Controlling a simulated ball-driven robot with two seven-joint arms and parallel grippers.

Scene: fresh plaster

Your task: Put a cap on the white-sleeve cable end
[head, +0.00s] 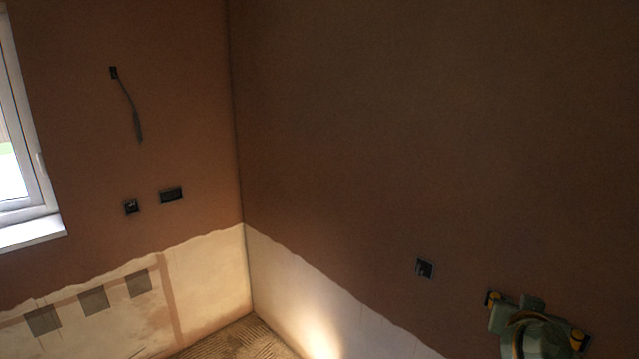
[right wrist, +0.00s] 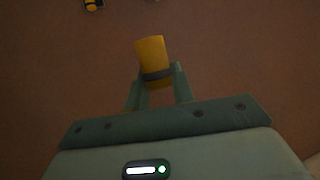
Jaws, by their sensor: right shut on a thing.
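A thin cable (head: 124,92) hangs from a small dark wall box at the upper left of the head view. Its thicker lower end (head: 138,128) looks grey in the dim light, so I cannot be sure it is the white sleeve. My right gripper (right wrist: 158,76) is shut on a yellow cap with a dark band (right wrist: 151,52) in the right wrist view. In the head view my right arm's pale green parts show at the lower right, far from the hanging cable; the held cap cannot be made out there. My left gripper is not in view.
Dark wall boxes (head: 171,195) sit below the cable, another (head: 425,269) on the right wall. A window (head: 22,150) with a sill is at left. The plaster between is clear.

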